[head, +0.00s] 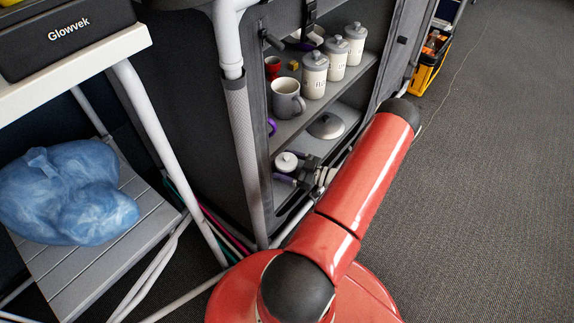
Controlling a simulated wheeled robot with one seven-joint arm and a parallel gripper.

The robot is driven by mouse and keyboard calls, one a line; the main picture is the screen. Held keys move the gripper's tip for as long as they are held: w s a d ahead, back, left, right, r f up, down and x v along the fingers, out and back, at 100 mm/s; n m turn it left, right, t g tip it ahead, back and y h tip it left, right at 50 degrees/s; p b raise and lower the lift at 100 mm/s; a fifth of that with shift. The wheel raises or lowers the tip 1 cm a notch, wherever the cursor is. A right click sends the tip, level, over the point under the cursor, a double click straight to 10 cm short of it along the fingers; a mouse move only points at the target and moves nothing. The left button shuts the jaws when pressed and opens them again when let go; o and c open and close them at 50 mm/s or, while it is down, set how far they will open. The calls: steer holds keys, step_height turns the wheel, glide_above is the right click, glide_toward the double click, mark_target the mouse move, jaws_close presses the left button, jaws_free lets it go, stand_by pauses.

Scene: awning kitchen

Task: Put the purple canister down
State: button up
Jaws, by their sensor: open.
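On the lower shelf of the dark cabinet, a small round white-topped item (287,161) sits at the left, with a purple part (285,179) showing just below it. This may be the purple canister; most of its body is hidden. My gripper (308,174) is at the lower shelf, just right of this item, and its jaws are open. Whether the fingers touch the item is too small to tell.
The upper shelf holds a grey mug (288,99), a red cup (272,67) and white canisters (314,75). A grey lid (326,126) lies below. A cabinet pole (240,130) and a folding stool (85,230) with a blue bag (65,195) stand left. Carpet (480,190) is clear at right.

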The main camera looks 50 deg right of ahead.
steer(key=v, duration=1.2)
steer(key=shift+p, duration=0.35)
steer(key=shift+r, duration=0.1)
